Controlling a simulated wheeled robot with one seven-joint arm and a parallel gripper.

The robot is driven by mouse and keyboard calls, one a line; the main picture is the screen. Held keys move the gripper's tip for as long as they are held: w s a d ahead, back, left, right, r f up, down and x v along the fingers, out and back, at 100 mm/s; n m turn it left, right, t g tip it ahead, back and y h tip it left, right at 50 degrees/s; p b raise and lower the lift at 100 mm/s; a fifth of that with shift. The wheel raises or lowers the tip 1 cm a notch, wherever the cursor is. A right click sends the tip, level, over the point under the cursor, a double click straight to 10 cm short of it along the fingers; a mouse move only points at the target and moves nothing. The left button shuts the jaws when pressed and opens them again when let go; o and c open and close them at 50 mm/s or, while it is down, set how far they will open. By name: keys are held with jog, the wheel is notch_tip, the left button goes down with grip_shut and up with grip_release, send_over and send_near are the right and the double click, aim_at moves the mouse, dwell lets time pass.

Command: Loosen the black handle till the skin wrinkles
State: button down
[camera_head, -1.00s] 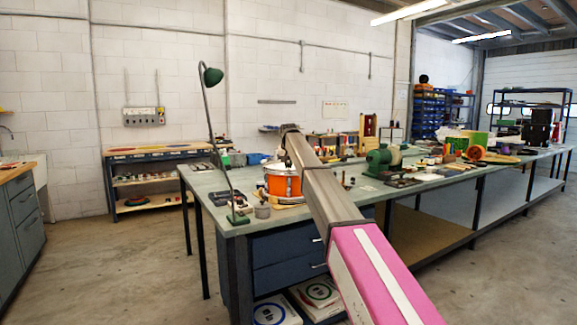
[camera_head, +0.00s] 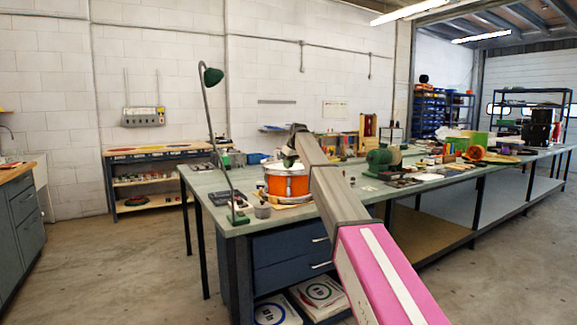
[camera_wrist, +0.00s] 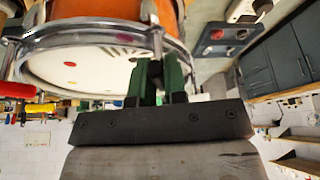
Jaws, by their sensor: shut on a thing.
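The drum (camera_head: 287,186) has an orange shell and a metal hoop and sits near the left end of the bench. In the wrist view its white skin (camera_wrist: 90,68) shows with a red spot and a dark pink spot. My gripper (camera_wrist: 160,75) has green fingers, close together at the drum's rim by a metal tension rod (camera_wrist: 157,43). They are shut on the black handle, which the fingers mostly hide. In the head view my gripper (camera_head: 289,160) is above the drum, partly behind my arm.
A green lamp (camera_head: 213,76) on a thin stem stands left of the drum, with a small grey cup (camera_head: 262,211) near its base. A green grinder (camera_head: 382,161) stands to the right on the bench (camera_head: 240,183). Loose tools lie around.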

jog(key=shift+n, duration=0.4)
jog(key=c, duration=1.2)
grip_release()
jog(key=shift+o, duration=0.2)
jog(key=v, duration=1.1)
jog(key=shift+d+f, duration=0.1)
